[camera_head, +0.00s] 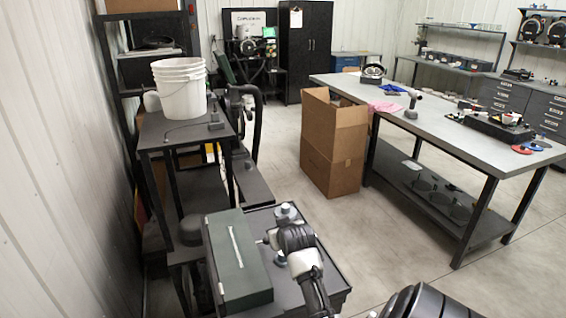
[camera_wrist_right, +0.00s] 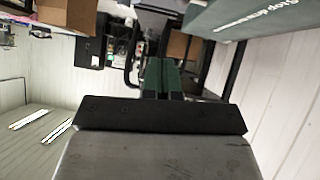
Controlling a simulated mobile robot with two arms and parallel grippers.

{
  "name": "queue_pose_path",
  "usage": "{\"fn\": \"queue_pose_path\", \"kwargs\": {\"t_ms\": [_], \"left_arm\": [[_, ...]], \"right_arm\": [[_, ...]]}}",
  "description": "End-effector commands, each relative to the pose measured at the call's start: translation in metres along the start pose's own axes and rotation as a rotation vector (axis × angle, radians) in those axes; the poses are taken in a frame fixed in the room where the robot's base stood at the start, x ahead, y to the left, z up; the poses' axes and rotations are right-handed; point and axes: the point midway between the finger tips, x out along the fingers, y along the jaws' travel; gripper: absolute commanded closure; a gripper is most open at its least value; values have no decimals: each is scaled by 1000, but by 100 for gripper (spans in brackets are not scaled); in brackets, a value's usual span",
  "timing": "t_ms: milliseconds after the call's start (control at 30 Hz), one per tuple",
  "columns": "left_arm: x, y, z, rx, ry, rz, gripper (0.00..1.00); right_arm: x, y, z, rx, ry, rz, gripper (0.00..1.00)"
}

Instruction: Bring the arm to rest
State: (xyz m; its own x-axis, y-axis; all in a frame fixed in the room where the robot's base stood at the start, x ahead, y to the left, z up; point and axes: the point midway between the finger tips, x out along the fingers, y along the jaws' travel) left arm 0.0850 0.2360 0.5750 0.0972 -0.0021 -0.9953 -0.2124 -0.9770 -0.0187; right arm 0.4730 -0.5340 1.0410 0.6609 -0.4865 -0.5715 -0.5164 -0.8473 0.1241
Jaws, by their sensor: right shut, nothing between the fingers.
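My right arm (camera_head: 300,245) comes in from the bottom of the head view, with dark and white links. It is over the low dark cart top beside a dark green box (camera_head: 238,262). I cannot make out its fingers there. In the right wrist view, my right gripper (camera_wrist_right: 163,75) shows two green fingers close together, shut and empty. That view looks upside down, with ceiling lights at the lower left. A grey-green box with white lettering (camera_wrist_right: 240,18) is at its upper right, apart from the fingers. My left gripper is not in view.
A dark shelf stand (camera_head: 185,130) with a white bucket (camera_head: 181,92) stands at the left. An open cardboard box (camera_head: 333,150) is on the floor beside a long workbench (camera_head: 440,135). The floor between cart and workbench is clear.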

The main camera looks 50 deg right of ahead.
Motion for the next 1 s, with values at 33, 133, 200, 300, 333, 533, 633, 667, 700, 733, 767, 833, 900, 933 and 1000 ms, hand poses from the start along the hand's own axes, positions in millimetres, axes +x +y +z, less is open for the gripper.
{"fn": "queue_pose_path", "kwargs": {"t_ms": [33,133,200,300,333,533,633,667,700,733,767,833,900,933,1000], "left_arm": [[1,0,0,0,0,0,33],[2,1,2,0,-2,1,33],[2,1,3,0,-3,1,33],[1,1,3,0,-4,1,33],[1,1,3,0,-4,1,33],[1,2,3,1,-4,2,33],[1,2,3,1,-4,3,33],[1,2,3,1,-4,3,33],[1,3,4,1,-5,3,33],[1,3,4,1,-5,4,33],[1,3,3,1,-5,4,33],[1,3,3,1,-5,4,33],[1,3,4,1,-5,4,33],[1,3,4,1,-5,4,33],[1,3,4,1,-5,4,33]], "right_arm": [[-4,0,1,0,1,0,100],[-8,1,0,1,0,-1,100],[-10,1,0,1,0,-1,100],[-10,1,0,1,0,-1,100],[-10,1,0,1,0,-1,100],[-21,-16,14,-54,-32,-27,100],[-45,-49,44,-152,-99,-84,100],[-56,-61,56,-186,-126,-107,100],[-72,-78,74,-233,-164,-141,100],[-85,-90,88,-267,-194,-168,100],[-98,-100,100,-297,-222,-194,100],[-126,-119,125,-350,-278,-244,100],[-150,-132,146,-390,-327,-287,100],[-158,-136,153,-404,-344,-303,100],[-179,-145,168,-432,-383,-338,100]]}}
